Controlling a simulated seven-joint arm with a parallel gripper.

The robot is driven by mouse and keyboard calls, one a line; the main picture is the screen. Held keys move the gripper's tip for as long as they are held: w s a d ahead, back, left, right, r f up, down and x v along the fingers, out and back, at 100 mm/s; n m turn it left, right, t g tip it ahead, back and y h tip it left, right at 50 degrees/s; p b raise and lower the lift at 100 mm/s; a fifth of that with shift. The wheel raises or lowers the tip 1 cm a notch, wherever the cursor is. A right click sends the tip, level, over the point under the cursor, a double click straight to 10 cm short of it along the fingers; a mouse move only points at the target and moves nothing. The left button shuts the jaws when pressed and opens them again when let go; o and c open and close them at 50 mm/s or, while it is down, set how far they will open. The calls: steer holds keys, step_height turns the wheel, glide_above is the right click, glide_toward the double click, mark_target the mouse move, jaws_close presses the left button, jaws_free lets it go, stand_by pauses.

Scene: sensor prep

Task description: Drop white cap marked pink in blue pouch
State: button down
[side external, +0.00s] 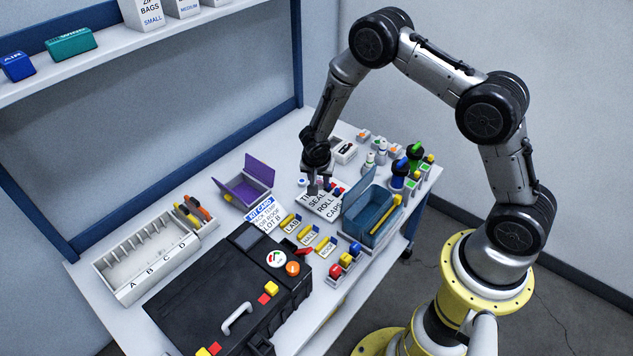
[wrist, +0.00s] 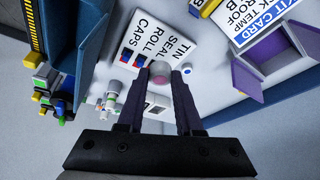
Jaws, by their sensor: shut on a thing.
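My gripper (side external: 318,188) is over the lettered cap card beside the blue pouch. In the wrist view my gripper (wrist: 160,82) is shut on a small round whitish cap with a pinkish face (wrist: 158,76), held between the fingertips. The fingers mostly hide the cap in the side view. The blue pouch (side external: 362,228) stands open with its flap up, to the right of my gripper in the side view. A blue pouch wall (wrist: 88,45) shows at the left of the wrist view.
The cap card (side external: 322,207) lies below my gripper. A white cap with a blue mark (wrist: 187,70) is close to the right finger. An open purple pouch (side external: 245,190) is to the left. Several small bottles (side external: 382,150) stand behind; a black case (side external: 215,290) fills the front.

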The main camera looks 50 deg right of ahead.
step_height(320, 180, up, 7)
steer(key=n, duration=0.2)
steer(key=s+a+r+n+t+y, duration=0.2)
steer(key=s+a+r+n+y, duration=0.2)
steer(key=s+a+n, duration=0.55)
steer(key=s+d+f+n+y, duration=0.25)
steer(key=d+f+n, duration=0.5)
steer(key=d, duration=0.55)
step_height(320, 180, down, 10)
steer(key=d+m, duration=0.1)
steer(key=shift+s+d+g, duration=0.15)
steer(key=shift+s+g, duration=0.15)
steer(key=shift+s, duration=0.05)
